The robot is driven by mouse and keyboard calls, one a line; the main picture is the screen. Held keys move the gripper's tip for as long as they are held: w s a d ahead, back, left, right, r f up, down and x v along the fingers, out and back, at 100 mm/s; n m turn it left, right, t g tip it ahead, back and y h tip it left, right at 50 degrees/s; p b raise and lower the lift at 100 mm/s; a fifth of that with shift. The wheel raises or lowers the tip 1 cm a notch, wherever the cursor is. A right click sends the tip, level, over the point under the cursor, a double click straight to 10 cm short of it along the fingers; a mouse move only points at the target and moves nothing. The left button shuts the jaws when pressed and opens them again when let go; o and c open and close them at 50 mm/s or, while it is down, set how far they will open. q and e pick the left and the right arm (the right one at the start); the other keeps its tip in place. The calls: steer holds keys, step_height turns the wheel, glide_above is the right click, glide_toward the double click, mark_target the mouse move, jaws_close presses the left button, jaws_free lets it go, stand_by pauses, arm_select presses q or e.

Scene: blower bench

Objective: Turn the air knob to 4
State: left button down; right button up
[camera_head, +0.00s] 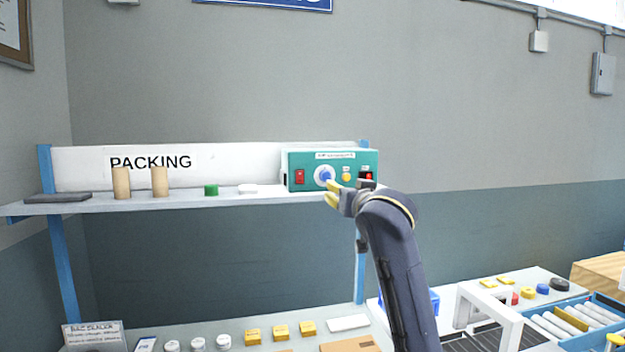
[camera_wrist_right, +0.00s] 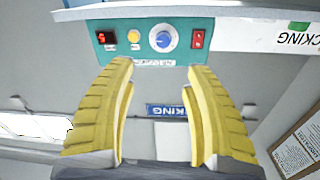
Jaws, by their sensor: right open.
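The teal control box (camera_head: 309,157) stands at the right end of the shelf. Its blue air knob (camera_head: 325,174) sits on a white dial, partly close behind my gripper in the head view. The knob (camera_wrist_right: 163,40) shows whole in the right wrist view, with a white pointer mark; the dial numbers are too small to read. My right gripper (camera_head: 333,192) is in front of the box, just below and right of the knob. In the wrist view its yellow fingers (camera_wrist_right: 161,75) are spread and empty, apart from the knob. My left gripper is not in view.
A red switch (camera_head: 300,176), a yellow button (camera_head: 346,177) and a small red display (camera_wrist_right: 106,37) flank the knob. The shelf (camera_head: 130,205) also holds two tan cylinders, a green piece and a white piece. Below is a bench with yellow blocks (camera_head: 280,332).

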glide_toward(326, 178)
steer(key=x, duration=0.9)
steer(key=shift+w+r, duration=0.1)
steer(key=shift+w, duration=0.3)
stand_by(0.4)
jaws_close()
stand_by(0.3)
